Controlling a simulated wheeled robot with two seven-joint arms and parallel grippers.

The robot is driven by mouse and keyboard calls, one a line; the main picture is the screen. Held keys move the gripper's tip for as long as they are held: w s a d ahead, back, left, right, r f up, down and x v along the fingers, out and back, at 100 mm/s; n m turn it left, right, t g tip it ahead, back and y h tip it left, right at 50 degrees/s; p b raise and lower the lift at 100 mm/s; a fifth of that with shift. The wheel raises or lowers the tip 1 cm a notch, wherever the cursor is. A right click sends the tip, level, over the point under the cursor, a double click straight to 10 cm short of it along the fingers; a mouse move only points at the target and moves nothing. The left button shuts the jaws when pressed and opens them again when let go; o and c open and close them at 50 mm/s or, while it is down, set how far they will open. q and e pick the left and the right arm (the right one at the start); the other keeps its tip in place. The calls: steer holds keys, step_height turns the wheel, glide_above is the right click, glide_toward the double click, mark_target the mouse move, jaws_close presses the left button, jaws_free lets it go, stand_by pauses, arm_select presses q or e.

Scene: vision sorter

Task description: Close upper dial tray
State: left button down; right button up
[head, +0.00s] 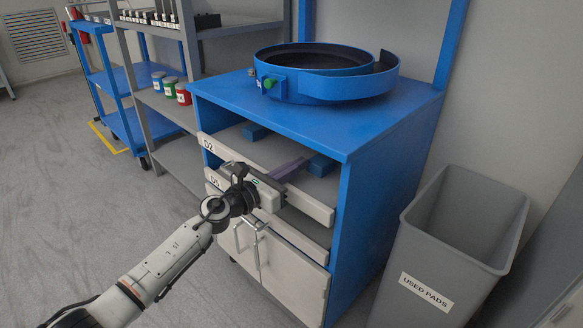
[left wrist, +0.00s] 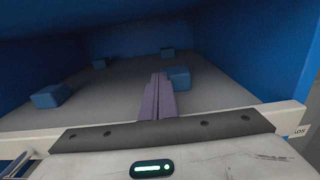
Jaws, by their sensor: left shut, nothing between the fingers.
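The upper tray (head: 315,206), labelled D2, is in the blue cabinet (head: 352,138) in the head view and stands pulled out a little. Its pale front rim also shows in the left wrist view (left wrist: 284,113). My left gripper (head: 291,168) is at the tray front, its purple fingers shut together and empty, reaching over the rim above the tray floor. The fingers show in the left wrist view (left wrist: 157,97), pointing inward near a blue block (left wrist: 179,78). Whether they touch anything is unclear. My gripper hides the middle of the front. My right gripper is out of view.
A lower drawer (head: 290,232) and cupboard doors (head: 290,277) are below the tray. A blue round bowl feeder (head: 335,85) sits on top. A grey bin (head: 455,225) stands at right; a grey shelf with jars (head: 183,94) stands at left. Floor at left is clear.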

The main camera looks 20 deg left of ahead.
arm_select(q)
steer(key=shift+d+r, duration=0.15)
steer(key=shift+r, duration=0.15)
